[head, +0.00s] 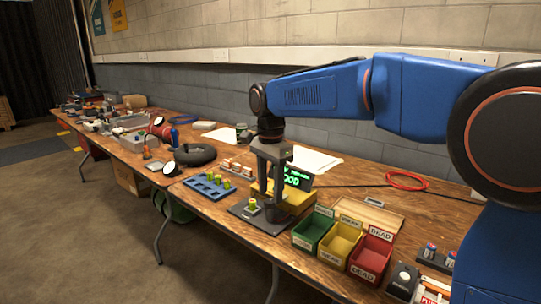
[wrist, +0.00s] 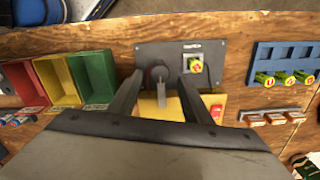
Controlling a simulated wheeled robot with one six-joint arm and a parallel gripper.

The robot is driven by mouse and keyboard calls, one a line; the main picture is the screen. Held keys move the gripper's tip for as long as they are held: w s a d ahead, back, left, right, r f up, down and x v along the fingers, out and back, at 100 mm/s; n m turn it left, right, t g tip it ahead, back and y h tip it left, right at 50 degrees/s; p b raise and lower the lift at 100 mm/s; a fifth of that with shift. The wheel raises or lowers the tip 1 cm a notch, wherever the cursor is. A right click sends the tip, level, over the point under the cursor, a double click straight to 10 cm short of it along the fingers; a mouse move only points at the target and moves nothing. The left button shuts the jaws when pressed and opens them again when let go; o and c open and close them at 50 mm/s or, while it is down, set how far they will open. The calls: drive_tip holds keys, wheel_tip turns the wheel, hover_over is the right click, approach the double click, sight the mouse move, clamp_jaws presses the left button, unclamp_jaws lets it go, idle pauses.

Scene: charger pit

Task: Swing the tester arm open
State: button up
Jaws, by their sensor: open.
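The tester (head: 296,200) is a yellow box with a dark screen showing green text ending in "GOOD". Its dark base plate (head: 262,222) extends to the front; it also shows in the wrist view (wrist: 150,50). A yellow-green cell (wrist: 194,64) sits in a pale socket on the plate. The tester arm (wrist: 160,90), a grey bar with a round dark pivot, lies beside the cell. My gripper (head: 263,197) points down over the tester. In the wrist view its open fingers (wrist: 160,78) stand either side of the arm; contact cannot be told.
Green (head: 312,228), yellow (head: 340,241) and red (head: 370,255) bins stand close on the right. A blue rack (head: 209,187) holding several cells is on the left, with a row of orange-and-white cells (head: 237,168) behind.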

sight(271, 200)
wheel_tip(271, 200, up, 15)
idle(0.4)
drive_tip(key=shift+r, duration=0.1)
